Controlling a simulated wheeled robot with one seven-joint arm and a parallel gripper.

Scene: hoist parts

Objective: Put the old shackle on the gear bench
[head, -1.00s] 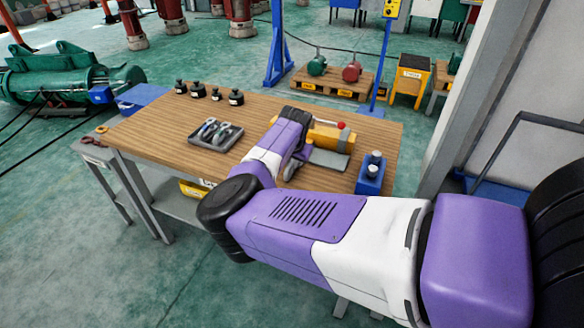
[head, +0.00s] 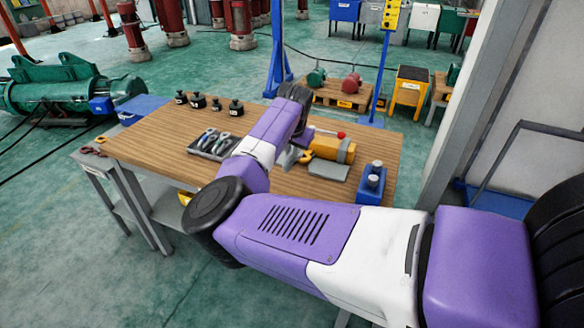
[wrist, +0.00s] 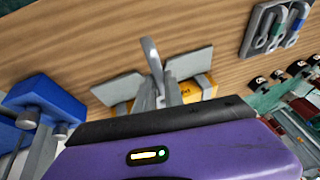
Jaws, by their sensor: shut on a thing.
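The wooden-topped bench (head: 155,150), which I take to be the gear bench, stands in front of me. My gripper (wrist: 160,92) is shut on a grey curved piece that looks like a shackle (wrist: 151,54), its bow pointing up between the fingers in the wrist view. Its lower part is hidden by the fingers. In the head view the gripper is over the bench, mostly hidden by my arm, left of a yellow cylinder (head: 335,149). A dark tray (head: 190,150) with several shackles lies left of my arm; it also shows in the wrist view (wrist: 250,42).
Several black weights (head: 236,108) stand along the back edge. A grey plate (head: 328,170) and a blue block (head: 370,184) lie at the right. A lower grey side bench (head: 98,162) with small rusty items adjoins at left. Bare wood lies front-left.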

